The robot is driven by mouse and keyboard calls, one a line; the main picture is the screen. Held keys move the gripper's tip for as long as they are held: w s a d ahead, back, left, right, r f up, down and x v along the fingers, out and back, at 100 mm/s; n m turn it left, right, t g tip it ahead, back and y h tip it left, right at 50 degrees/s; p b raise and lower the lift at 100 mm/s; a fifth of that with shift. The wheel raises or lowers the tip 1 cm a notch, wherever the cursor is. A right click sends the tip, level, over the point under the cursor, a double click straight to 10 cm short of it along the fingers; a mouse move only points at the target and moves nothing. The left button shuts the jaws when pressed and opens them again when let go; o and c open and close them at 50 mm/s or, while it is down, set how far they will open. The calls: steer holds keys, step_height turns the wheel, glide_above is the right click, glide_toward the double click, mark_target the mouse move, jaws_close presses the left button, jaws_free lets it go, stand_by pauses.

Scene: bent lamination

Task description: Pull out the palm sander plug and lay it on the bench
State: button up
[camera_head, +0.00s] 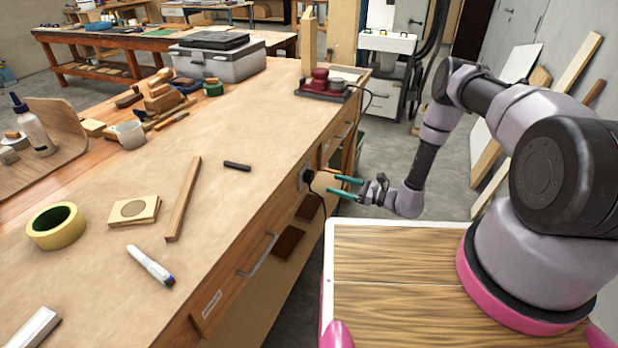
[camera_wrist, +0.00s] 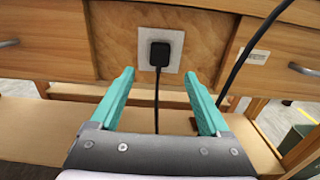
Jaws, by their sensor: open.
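The black palm sander plug (camera_wrist: 160,54) sits in a pale square socket plate (camera_wrist: 146,37) on the wooden front of the bench. Its cord hangs straight down from it. In the head view the plug (camera_head: 307,176) shows small on the bench's side face. My gripper (camera_head: 341,187) is open and empty, its teal fingers pointing at the bench front. In the wrist view my gripper (camera_wrist: 163,85) has one finger on each side of the plug and cord, apart from them. The red palm sander (camera_head: 320,80) rests at the bench's far right corner. The bench top (camera_head: 215,228) has bare room.
A dark short bar (camera_head: 237,166), a wooden strip (camera_head: 183,198), a marker (camera_head: 150,265) and a yellow tape roll (camera_head: 55,226) lie on the bench. A drawer handle (camera_head: 257,255) juts from the front. A black cable (camera_wrist: 248,60) crosses right of the plug.

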mark_target(313, 177)
stand_by(0.3)
steer(key=shift+x, duration=4.5)
jaws_close()
steer(key=shift+d, duration=0.1)
steer(key=shift+v, duration=2.85)
